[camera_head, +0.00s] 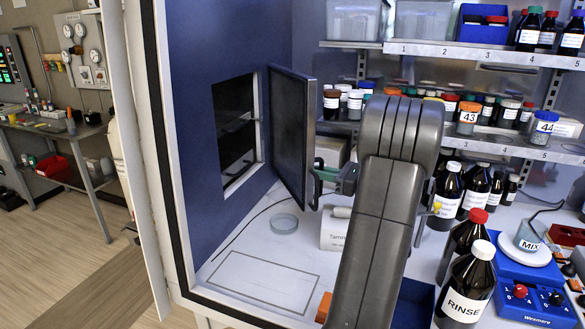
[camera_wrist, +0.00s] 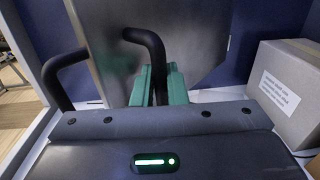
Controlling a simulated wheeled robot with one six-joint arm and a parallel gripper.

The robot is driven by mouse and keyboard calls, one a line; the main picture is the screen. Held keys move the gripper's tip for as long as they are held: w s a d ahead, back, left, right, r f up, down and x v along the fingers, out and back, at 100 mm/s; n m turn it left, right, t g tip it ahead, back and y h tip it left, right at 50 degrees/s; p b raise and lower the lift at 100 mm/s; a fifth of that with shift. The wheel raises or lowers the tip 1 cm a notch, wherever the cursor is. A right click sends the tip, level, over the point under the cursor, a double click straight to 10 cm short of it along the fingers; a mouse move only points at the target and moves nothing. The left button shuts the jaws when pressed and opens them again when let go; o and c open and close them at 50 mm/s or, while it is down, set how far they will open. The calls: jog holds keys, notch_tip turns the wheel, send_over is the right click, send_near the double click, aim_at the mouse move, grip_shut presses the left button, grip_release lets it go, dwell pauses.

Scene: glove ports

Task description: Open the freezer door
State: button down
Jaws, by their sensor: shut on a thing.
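The freezer door (camera_head: 288,135) is a dark panel in the blue left wall. It stands swung out, away from its opening (camera_head: 238,130), where dark shelves show. In the wrist view the door (camera_wrist: 190,40) is a grey metal face, close up. My gripper (camera_head: 320,180) is at the door's right edge. In the wrist view its green fingers (camera_wrist: 159,82) are closed around a black curved handle (camera_wrist: 148,42) on the door. Much of the handle is hidden by the fingers in the head view.
A second black curved bar (camera_wrist: 68,75) is left of the fingers. A cardboard box (camera_wrist: 288,85) stands at the right. A clear round dish (camera_head: 284,223) lies on the white floor below the door. Bottles, including RINSE (camera_head: 465,288), crowd the right side.

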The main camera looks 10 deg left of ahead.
jog(key=w+d+n+g+p, duration=0.1)
jog(key=w+d+g+p, duration=0.1)
jog(key=w+d+p, duration=0.2)
jog(key=shift+w+d+p, duration=0.3)
jog(key=shift+w+d, duration=0.75)
jog(key=shift+w, duration=0.6)
jog(key=c, duration=1.5)
grip_release()
jog(key=shift+a, duration=0.1)
jog(key=shift+c, duration=0.2)
jog(key=d+p, duration=0.2)
jog(key=d, duration=0.5)
jog(key=shift+s+d+p, duration=0.25)
jog(key=shift+s+p, duration=0.15)
